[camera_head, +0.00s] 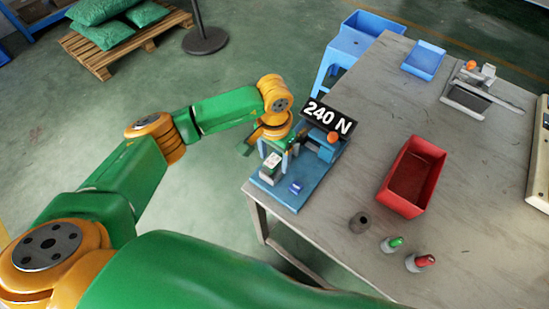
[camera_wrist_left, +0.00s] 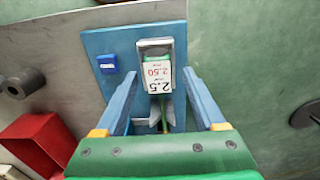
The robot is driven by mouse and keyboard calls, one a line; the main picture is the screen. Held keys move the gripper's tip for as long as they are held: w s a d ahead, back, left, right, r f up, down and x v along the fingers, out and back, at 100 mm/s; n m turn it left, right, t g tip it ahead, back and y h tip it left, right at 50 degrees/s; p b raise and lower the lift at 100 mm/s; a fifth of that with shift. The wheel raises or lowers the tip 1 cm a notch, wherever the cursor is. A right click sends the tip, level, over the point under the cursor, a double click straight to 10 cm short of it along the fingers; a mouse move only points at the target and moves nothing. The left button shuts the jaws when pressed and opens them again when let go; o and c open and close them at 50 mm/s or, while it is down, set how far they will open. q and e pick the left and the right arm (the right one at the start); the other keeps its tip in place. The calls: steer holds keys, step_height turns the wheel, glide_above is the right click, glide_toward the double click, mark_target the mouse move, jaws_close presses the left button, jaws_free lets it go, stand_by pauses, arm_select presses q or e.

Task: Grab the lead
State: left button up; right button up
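A thin yellow-green strand (camera_wrist_left: 164,118), which looks like the lead, hangs below a block labelled 2.5 (camera_wrist_left: 158,80) on the blue fixture (camera_wrist_left: 100,45). In the head view the fixture (camera_head: 303,185) stands on the table's near left corner, with a 240 N display (camera_head: 329,117) above it. My left gripper (camera_wrist_left: 160,73) is open, its blue fingers apart on either side of the labelled block and strand. In the head view my left gripper (camera_head: 283,150) is at the fixture's left side, partly hidden. I cannot tell whether a finger touches anything. My right gripper is not in view.
A blue tray (camera_head: 424,60) and a grey device (camera_head: 480,95) stand farther back. Floor left of the table is open.

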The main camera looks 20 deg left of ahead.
arm_select(q)
steer(key=shift+s+r, duration=0.1)
steer(key=shift+s, duration=0.1)
jaws_close()
steer(key=shift+w, duration=0.1)
